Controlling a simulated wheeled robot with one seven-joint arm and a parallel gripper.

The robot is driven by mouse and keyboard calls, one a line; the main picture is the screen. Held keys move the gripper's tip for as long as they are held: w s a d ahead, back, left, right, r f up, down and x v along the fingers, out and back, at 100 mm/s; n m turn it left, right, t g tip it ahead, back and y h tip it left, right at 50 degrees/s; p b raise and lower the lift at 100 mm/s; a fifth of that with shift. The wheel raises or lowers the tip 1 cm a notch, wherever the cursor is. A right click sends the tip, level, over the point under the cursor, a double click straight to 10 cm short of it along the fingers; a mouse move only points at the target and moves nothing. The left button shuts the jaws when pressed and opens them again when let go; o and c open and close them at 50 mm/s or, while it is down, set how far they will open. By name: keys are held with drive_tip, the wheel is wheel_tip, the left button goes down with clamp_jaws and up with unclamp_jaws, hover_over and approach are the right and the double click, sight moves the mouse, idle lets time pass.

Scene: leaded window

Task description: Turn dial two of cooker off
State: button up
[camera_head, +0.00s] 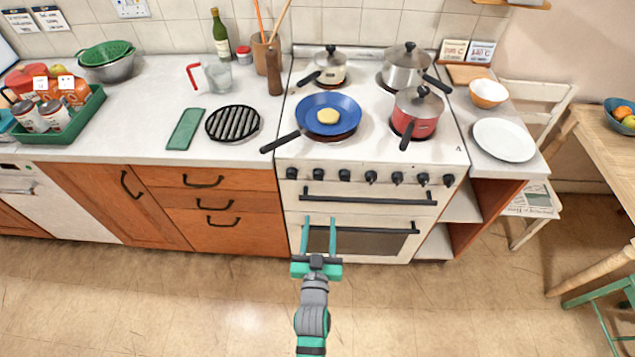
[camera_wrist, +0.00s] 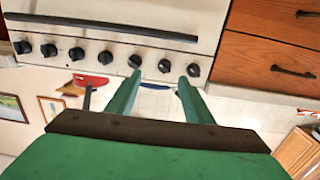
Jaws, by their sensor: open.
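The white cooker (camera_head: 460,150) carries a row of several black dials along its front. The second dial from the left (camera_head: 317,174) is above my fingertips in the head view. In the wrist view, which looks upside down, that dial (camera_wrist: 164,66) is second from the right and appears between my fingertips. I cannot read its pointer or any label. My gripper (camera_head: 319,220) is open and empty, in front of the oven door, fingers toward the cooker. Its fingers (camera_wrist: 159,78) show apart in the wrist view, touching no dial that I can see.
The oven bar handle (camera_head: 368,198) runs below the dials. A blue frying pan (camera_head: 340,104) has its handle (camera_head: 283,142) jutting over the front left edge. A red pot (camera_head: 418,120) and other pots stand on the hob. Drawers (camera_head: 205,203) are left; the floor in front is clear.

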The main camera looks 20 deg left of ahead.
sight(318, 176)
drive_tip(key=x, duration=0.5)
drive_tip(key=a+r+x, duration=0.1)
drive_tip(key=x, duration=0.8)
drive_tip(key=shift+w+a+r, duration=0.1)
drive_tip(key=shift+a+r, duration=0.2)
drive_tip(key=c, duration=1)
